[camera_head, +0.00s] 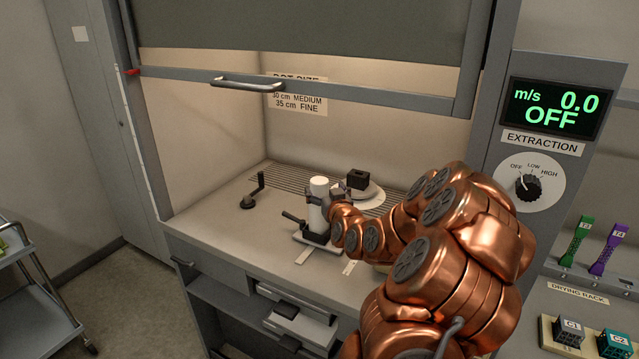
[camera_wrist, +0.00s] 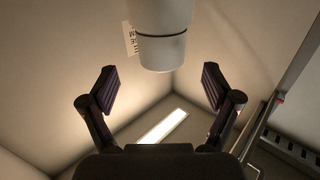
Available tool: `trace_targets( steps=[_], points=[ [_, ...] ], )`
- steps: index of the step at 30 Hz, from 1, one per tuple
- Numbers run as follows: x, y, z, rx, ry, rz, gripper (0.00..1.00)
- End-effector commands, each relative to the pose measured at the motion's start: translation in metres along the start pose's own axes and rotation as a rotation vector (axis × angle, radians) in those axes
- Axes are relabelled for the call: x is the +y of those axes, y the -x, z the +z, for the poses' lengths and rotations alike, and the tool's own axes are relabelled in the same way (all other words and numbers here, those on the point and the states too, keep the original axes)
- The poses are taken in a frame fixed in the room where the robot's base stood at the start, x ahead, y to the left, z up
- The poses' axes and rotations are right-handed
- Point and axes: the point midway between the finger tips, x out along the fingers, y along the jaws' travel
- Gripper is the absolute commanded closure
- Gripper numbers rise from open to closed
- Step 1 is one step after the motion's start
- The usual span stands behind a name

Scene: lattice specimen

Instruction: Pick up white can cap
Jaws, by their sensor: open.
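The white can cap (camera_head: 319,183) sits on top of a white can (camera_head: 317,214), which stands upright on a small dark stand inside the fume hood. In the wrist view the cap (camera_wrist: 161,52) is parted from the can (camera_wrist: 160,14) by a thin dark line, and the picture seems upside down. My gripper (camera_wrist: 158,72) is open and empty, with its two fingers spread wide on either side of the cap and no visible touch. In the head view my gripper (camera_head: 334,200) is right beside the can's upper part, partly hidden by my arm.
A black block on a round pale plate (camera_head: 375,198) is behind my gripper. A dark crank (camera_head: 250,192) stands at the left of the worktop. The raised sash (camera_head: 300,88) hangs above. The worktop's front left is clear.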

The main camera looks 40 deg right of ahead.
Motion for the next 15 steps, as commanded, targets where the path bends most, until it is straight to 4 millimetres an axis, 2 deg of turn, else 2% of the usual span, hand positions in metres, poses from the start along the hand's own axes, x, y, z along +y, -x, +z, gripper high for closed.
trace_targets(
  steps=[15],
  points=[
    [-0.002,-0.043,0.0,-0.002,-0.001,-0.001,0.11]
  ],
)
